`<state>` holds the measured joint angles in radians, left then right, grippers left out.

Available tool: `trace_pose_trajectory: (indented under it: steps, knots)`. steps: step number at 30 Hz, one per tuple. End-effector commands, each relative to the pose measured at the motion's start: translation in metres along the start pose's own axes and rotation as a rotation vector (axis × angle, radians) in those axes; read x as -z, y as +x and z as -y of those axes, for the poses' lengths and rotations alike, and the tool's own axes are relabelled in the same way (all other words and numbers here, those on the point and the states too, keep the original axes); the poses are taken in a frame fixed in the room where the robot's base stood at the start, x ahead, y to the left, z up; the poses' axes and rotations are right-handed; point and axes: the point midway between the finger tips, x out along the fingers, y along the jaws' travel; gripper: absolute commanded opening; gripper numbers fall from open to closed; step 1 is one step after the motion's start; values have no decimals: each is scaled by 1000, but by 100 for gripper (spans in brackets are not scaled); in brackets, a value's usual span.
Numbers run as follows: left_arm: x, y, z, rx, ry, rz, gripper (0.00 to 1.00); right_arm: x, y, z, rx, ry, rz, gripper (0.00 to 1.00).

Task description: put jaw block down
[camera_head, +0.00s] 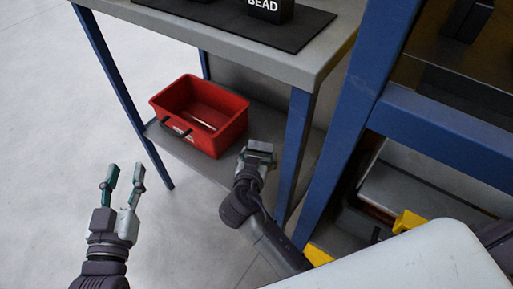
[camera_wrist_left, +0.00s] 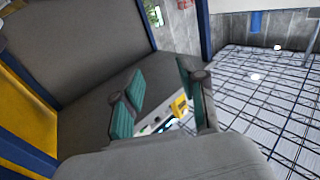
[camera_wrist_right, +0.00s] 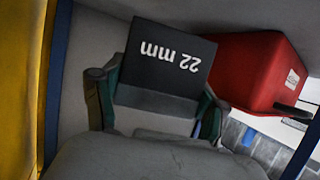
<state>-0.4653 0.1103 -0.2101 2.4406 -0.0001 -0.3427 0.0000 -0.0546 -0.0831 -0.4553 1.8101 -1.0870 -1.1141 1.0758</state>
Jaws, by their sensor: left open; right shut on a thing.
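The jaw block (camera_wrist_right: 165,62) is dark with a white "22 mm" label, upside down in the right wrist view. My right gripper (camera_head: 257,158) is shut on it, with a green finger at each side of the block. In the head view the gripper is at the lower shelf (camera_head: 190,153), just right of the red bin. I cannot tell whether the block touches the shelf. My left gripper (camera_head: 124,187) is open and empty over the floor at the left, away from the shelf. Its two green fingers also show apart in the left wrist view (camera_wrist_left: 160,100).
The red bin (camera_head: 232,128) stands on the lower shelf, close beside the block. A block marked "BEAD" (camera_head: 268,8) is on a black mat (camera_head: 290,38) on the upper tabletop. A blue table leg (camera_head: 294,150) stands just right of my right gripper. Floor at left is clear.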

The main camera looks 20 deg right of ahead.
Motion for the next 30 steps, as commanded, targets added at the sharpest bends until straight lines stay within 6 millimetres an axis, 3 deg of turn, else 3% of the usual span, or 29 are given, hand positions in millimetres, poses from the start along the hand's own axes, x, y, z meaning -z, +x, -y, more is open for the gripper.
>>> trace_pose_trajectory:
  steps: [6, 13, 22, 30]
  knots:
    - [26, 0, -4, -9, -4, -162, 41, -13, 7, 1, 2, 1, -10, 3]
    - [40, -1, -6, -13, -7, -243, 41, -22, 11, 1, 2, 1, -9, 3]
    - [78, -15, -11, -25, -16, -490, 41, -46, 21, 1, 3, 2, -9, 3]
    - [86, -19, -11, -27, -18, -539, 41, -50, 22, 1, 3, 2, -9, 3]
